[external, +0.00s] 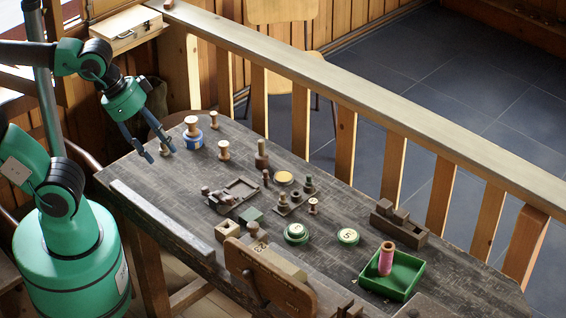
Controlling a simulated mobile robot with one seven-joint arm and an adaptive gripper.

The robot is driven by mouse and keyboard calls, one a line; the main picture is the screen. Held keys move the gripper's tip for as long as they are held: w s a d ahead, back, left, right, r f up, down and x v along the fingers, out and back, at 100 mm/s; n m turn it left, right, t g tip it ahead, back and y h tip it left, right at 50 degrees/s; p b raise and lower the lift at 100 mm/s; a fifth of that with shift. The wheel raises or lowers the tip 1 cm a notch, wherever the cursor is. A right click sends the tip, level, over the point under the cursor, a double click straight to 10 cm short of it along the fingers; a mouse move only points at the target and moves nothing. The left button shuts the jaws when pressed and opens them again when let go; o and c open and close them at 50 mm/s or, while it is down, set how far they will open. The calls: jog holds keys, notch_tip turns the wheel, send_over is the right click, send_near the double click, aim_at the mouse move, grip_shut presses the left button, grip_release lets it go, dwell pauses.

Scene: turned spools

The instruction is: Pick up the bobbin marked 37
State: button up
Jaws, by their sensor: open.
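My gripper (160,153) is open over the far-left part of the table, its two blue-grey fingers pointing down. A small wooden spool (164,149) shows between or just behind the fingertips; I cannot tell if they touch it. Right of it stand a wooden spool with a blue band (193,138), a plain pale spool (223,151), and a small one behind (213,120). A pink-wound bobbin (386,262) stands upright in a green tray (405,285) at the right. I cannot read a 37 on any spool.
A wooden railing (340,90) runs along the back.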

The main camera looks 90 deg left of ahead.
jog(key=shift+w, duration=0.1)
jog(key=shift+c, duration=0.5)
jog(key=m+g+p, duration=0.2)
jog(key=g, duration=0.4)
send_over(314, 201)
notch_tip(314, 201, down, 30)
jog(key=r, duration=0.1)
jog(key=shift+f, duration=0.25)
jog(key=shift+f+b, duration=0.6)
jog(key=shift+f, duration=3.7)
